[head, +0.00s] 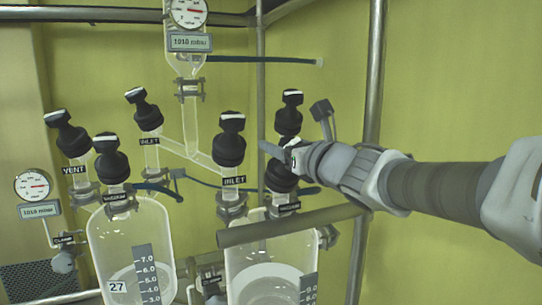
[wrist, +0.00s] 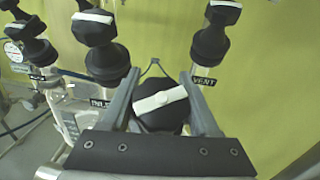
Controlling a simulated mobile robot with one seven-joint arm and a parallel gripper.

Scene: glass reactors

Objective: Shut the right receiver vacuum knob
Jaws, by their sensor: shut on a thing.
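The right INLET knob (head: 231,140) stands close to the left, and the right VENT knob (wrist: 215,38) just beyond the right finger. A horizontal metal rail (head: 290,224) crosses below my gripper. Several left-vessel knobs and a gauge (head: 34,185) are farther left.

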